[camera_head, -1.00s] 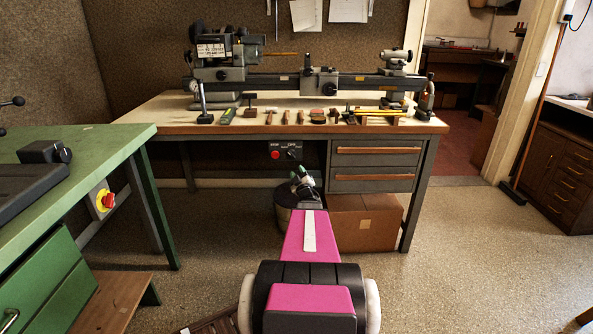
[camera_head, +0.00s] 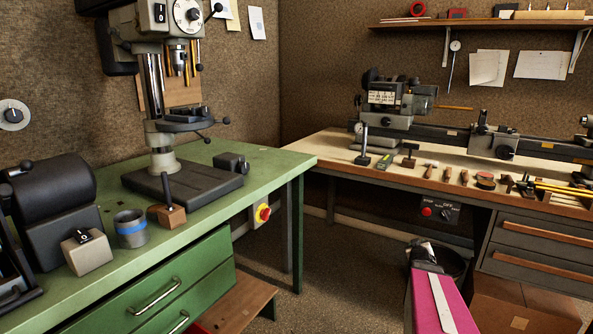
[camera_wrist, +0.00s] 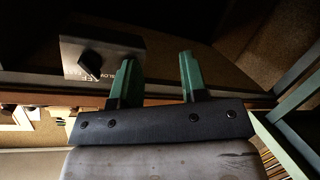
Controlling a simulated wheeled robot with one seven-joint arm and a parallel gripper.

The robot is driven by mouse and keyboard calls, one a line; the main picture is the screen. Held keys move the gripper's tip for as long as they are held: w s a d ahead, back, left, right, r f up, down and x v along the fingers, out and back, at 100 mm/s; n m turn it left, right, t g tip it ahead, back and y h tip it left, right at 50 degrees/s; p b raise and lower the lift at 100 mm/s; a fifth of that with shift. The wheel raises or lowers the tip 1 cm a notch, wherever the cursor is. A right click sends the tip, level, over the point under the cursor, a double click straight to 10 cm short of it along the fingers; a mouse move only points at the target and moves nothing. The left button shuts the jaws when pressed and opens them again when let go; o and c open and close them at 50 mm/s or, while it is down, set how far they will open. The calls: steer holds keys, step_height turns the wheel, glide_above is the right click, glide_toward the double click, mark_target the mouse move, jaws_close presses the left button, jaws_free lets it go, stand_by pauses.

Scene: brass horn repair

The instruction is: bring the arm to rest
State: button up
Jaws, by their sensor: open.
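My arm shows as a pink link with a pale strip (camera_head: 432,290) at the lower right of the head view, pointing toward the wooden-topped bench. My gripper (camera_wrist: 156,72) shows in the wrist view with two green fingers spread apart and nothing between them. In the head view I cannot make out its fingers clearly. A dark switch box with a knob (camera_wrist: 90,62) is beyond and left of the fingers in the wrist view. It appears to be the box under the bench edge (camera_head: 440,212) in the head view.
A green bench (camera_head: 255,165) at left carries a drill press (camera_head: 165,160), a blue-banded cup (camera_head: 131,228) and a grinder-like machine (camera_head: 55,200). The wooden bench (camera_head: 340,148) holds a lathe (camera_head: 495,143) and small tools. A cardboard box (camera_head: 525,305) stands below; floor shows between the benches.

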steer(key=s+a+f+m+g+y, duration=0.1)
steer(key=s+a+f+g+y, duration=0.2)
steer(key=a, duration=0.6)
steer(key=s+a+f+m+g, duration=0.15)
steer(key=s+a+g, duration=0.3)
steer(key=a, duration=0.45)
steer(key=s+a+g+y, duration=0.2)
steer(key=s+a+g, duration=0.4)
steer(key=s+a, duration=0.4)
steer(key=a+n, duration=0.1)
steer(key=a, duration=0.1)
steer(key=shift+a+f+g, duration=0.3)
steer(key=shift+a+g, duration=0.05)
steer(key=shift+a, duration=0.05)
stand_by(1.9)
